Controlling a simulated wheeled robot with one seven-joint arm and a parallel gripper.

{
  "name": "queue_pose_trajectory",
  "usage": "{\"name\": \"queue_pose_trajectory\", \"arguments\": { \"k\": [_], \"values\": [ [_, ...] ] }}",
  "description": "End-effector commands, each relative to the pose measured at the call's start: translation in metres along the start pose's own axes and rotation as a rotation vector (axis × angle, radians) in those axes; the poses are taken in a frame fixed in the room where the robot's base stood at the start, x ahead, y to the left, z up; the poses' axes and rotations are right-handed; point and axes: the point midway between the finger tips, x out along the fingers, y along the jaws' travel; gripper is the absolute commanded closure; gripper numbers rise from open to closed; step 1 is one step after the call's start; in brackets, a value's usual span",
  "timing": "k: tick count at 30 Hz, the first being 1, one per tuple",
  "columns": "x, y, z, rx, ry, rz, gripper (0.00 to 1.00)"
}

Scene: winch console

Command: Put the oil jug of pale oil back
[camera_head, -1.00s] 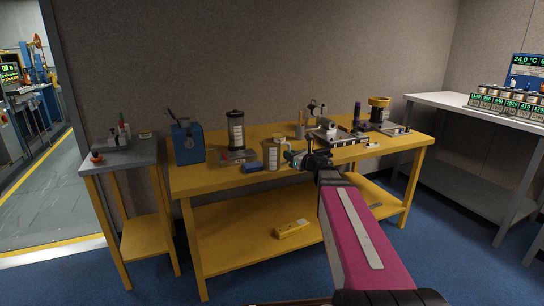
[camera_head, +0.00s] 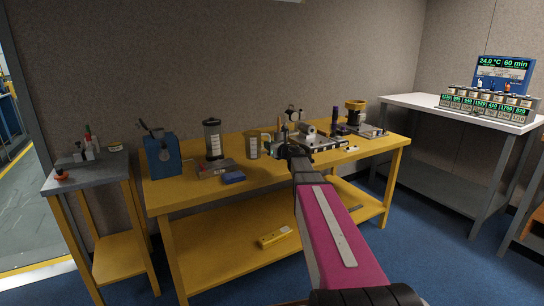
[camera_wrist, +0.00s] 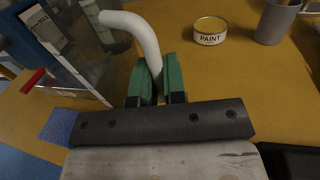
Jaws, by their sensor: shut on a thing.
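The oil jug (camera_head: 253,148) is a clear vessel with pale contents, over the left middle of the yellow bench (camera_head: 160,200). The jug looks roughly upright and raised above the bench.
A paint tin (camera_wrist: 210,30) and grey cup (camera_wrist: 275,20) are near. Instruments crowd the bench's right half. A white bench (camera_head: 400,98) holds labelled cans.

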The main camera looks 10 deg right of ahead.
Motion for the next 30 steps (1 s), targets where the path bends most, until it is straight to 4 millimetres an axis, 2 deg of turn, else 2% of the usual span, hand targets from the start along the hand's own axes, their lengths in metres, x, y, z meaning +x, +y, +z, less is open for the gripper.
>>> {"name": "queue_pose_trajectory", "arguments": {
  "k": [1,6,11,19,29,30],
  "values": [
    [0.003,-0.01,-0.005,0.001,0.0,-0.002,1.0],
    [0.003,-0.022,-0.013,0.0,0.0,0.0,1.0],
    [0.003,-0.023,-0.021,0.0,0.0,0.001,1.0],
    [0.002,-0.023,-0.053,0.002,0.0,0.0,1.0],
    [0.002,-0.023,-0.056,0.0,0.0,0.0,1.0],
    [0.002,-0.023,-0.056,-0.001,0.0,0.0,0.85]
  ]
}}
